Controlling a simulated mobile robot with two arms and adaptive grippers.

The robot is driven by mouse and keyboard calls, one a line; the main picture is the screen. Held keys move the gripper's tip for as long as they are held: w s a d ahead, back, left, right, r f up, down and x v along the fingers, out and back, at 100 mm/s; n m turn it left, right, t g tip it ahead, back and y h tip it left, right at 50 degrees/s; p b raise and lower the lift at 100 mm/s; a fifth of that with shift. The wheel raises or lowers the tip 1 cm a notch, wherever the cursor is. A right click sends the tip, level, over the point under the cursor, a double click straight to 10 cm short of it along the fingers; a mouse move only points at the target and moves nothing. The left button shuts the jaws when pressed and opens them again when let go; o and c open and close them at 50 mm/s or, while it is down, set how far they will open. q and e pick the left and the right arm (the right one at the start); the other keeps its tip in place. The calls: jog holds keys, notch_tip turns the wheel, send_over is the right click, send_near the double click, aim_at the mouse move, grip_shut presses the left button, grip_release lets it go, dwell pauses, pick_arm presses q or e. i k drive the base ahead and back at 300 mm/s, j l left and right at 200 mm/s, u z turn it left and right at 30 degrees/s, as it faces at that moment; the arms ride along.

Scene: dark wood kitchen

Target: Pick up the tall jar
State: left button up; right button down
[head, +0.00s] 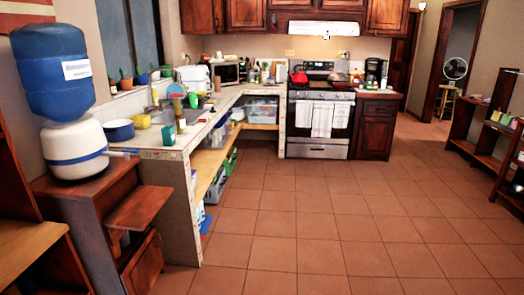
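I cannot make out for certain which thing is the tall jar. A large blue water bottle (52,72) stands upside down on a white, rounded dispenser (75,148) at the left. Small bottles and containers stand on the tiled counter (222,108), too small to tell apart. Neither of my grippers shows in the head view.
The dispenser sits on a dark wood cabinet (75,190) at the near left. A blue pot (119,130) stands on the counter by the sink. A stove (320,120) with towels is at the back. Shelves (484,137) stand at the right. The tiled floor (320,215) between is clear.

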aim_at(177, 103)
jog(key=i, duration=1.85)
